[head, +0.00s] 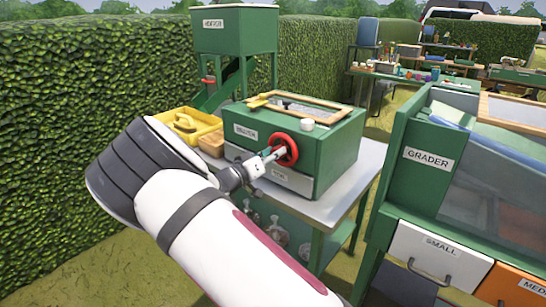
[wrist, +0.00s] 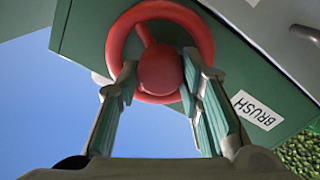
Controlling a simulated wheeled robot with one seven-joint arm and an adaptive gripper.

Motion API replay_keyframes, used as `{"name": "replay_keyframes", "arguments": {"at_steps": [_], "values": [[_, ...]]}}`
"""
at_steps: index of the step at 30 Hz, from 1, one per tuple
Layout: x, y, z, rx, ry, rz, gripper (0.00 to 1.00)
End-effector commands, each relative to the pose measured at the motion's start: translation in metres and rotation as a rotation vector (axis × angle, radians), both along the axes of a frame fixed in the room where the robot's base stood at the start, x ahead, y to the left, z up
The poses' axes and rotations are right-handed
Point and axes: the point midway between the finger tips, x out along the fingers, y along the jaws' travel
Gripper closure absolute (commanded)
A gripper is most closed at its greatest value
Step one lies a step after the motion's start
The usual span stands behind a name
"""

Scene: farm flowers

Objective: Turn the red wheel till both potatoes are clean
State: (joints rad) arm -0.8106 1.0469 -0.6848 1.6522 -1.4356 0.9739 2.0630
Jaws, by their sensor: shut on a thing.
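The red wheel (head: 286,150) is on the front of a green box (head: 330,150) that stands on a metal-topped table. In the wrist view the red wheel (wrist: 195,22) shows its rim, a spoke and a round red knob or hub (wrist: 160,68). My gripper (head: 273,153) reaches the wheel from the front left. In the wrist view its fingers (wrist: 160,85) lie on both sides of the red knob and are shut on it. No potatoes can be seen, and the box's inside is hidden from here.
A yellow crate (head: 178,138) stands left of the box. A green hopper (head: 235,32) rises behind it. The green grader (head: 425,190) with drawers stands close on the right. A hedge (head: 60,110) runs along the left. Grass shows between table and grader.

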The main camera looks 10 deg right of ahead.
Motion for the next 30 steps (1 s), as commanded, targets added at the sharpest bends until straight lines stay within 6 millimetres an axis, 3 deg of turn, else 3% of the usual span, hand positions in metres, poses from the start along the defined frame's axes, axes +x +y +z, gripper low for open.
{"name": "replay_keyframes", "arguments": {"at_steps": [14,15,18,30], "values": [[-0.0013,0.0001,-0.0036,0.014,-0.009,-0.001,0.94],[-0.0013,0.0001,-0.0036,0.013,-0.008,-0.001,0.64],[-0.0010,0.0000,-0.0030,0.013,-0.009,-0.001,0.46],[-0.0041,0.0066,-0.0010,0.010,-0.011,0.001,0.46]]}}
